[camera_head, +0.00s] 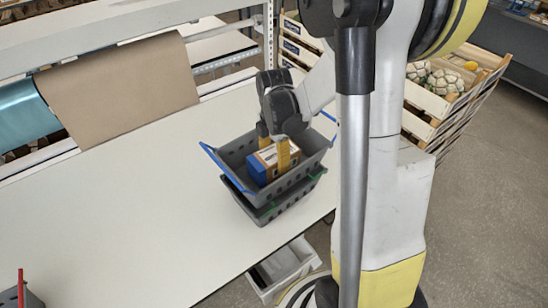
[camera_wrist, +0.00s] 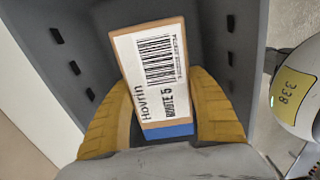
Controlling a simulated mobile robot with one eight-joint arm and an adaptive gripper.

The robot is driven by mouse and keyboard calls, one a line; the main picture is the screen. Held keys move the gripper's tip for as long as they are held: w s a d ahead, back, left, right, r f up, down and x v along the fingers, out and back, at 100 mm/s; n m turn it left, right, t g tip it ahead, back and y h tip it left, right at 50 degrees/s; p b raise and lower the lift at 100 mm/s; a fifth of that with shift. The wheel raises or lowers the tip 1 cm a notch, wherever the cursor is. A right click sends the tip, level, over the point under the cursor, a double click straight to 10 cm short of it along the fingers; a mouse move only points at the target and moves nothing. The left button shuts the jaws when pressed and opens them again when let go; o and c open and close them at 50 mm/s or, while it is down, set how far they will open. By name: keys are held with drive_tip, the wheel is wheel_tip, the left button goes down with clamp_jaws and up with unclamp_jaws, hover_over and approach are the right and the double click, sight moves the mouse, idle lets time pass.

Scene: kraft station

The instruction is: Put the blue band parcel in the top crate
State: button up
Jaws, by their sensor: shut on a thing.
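The blue band parcel (camera_head: 260,167), a small cardboard box with a blue band, is inside the top crate (camera_head: 293,181), a grey crate with blue handles. My gripper (camera_head: 274,150) reaches down into this crate with its yellow fingers shut on the parcel. In the wrist view the parcel (camera_wrist: 155,70) shows a white barcode label and the blue band at its near end, between the fingers (camera_wrist: 160,110). The grey crate walls (camera_wrist: 58,62) surround it. I cannot tell whether the parcel touches the crate floor.
The top crate is stacked on another grey crate (camera_head: 282,206) with green handles, on a white table (camera_head: 130,225). Brown paper (camera_head: 120,88) hangs behind. A white bin (camera_head: 283,268) stands below the table edge, and produce crates (camera_head: 430,100) stand at right.

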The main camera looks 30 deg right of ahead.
drive_tip(key=shift+f, duration=0.15)
drive_tip(key=o, duration=1.4)
